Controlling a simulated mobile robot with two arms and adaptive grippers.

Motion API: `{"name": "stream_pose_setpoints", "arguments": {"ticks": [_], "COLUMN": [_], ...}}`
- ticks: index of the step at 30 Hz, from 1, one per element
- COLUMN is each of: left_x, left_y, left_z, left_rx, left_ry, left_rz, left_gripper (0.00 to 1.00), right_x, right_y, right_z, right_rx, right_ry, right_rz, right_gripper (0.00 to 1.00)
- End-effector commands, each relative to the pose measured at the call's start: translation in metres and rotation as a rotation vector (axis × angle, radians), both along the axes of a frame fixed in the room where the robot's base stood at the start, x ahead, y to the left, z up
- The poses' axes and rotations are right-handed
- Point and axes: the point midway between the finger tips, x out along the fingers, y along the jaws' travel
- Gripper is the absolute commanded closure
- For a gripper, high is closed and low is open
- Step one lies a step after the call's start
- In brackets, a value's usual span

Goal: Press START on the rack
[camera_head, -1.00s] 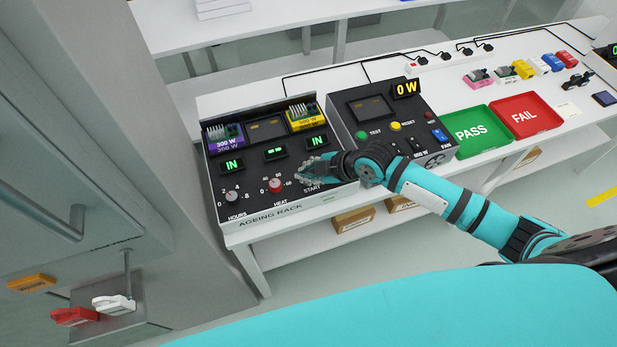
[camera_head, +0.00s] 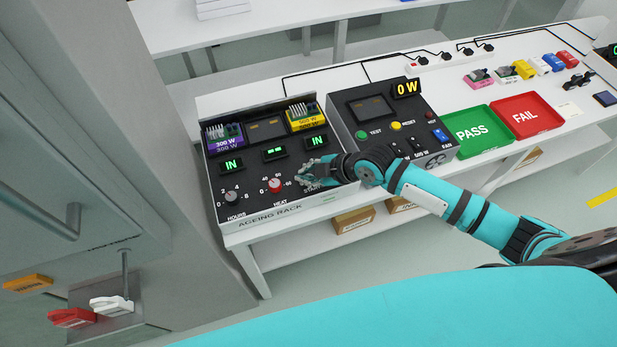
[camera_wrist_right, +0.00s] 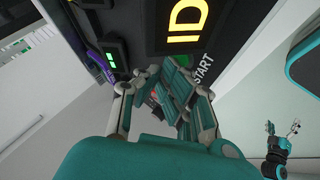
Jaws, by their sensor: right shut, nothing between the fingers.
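The black ageing rack (camera_head: 252,203) stands at the left end of the white bench. Its START label (camera_head: 313,189) is partly covered by my right gripper (camera_head: 308,174), which is shut and empty over the front right of the panel. In the right wrist view, the green START button (camera_wrist_right: 183,60) shows beside the START lettering (camera_wrist_right: 203,70), just past the fingers (camera_wrist_right: 172,92). I cannot tell whether the fingertips touch the panel. My left gripper (camera_wrist_right: 282,128) shows small at the right of that view, its fingers apart.
A red HEAT knob (camera_head: 275,185) and an HOURS knob (camera_head: 232,198) sit left of the gripper. A test unit (camera_head: 350,130) stands right of the rack, then a green PASS tray (camera_head: 488,150) and a red FAIL tray (camera_head: 552,108). A grey cabinet (camera_head: 190,200) fills the left.

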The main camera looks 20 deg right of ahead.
Motion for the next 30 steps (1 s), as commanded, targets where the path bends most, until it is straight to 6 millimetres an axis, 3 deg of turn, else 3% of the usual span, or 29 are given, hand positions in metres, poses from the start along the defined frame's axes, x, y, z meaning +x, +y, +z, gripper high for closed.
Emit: {"name": "stream_pose_setpoints", "arguments": {"ticks": [13, 24, 30], "left_x": [0.000, 0.000, 0.000], "left_y": [0.000, 0.001, 0.001], "left_z": [-0.001, 0.013, 0.012], "left_rx": [0.000, 0.001, 0.001], "left_ry": [0.000, 0.000, 0.000], "left_rz": [0.000, 0.000, 0.000], "left_gripper": [0.09, 0.09, 0.09], "right_x": [0.000, 0.000, 0.000], "right_y": [0.000, -0.001, -0.001], "right_z": [-0.002, 0.014, 0.014], "right_rx": [-0.002, -0.002, -0.001], "right_ry": [0.002, 0.001, 0.001], "right_rz": [0.000, -0.001, 0.000], "right_gripper": [1.00, 1.00, 1.00]}}
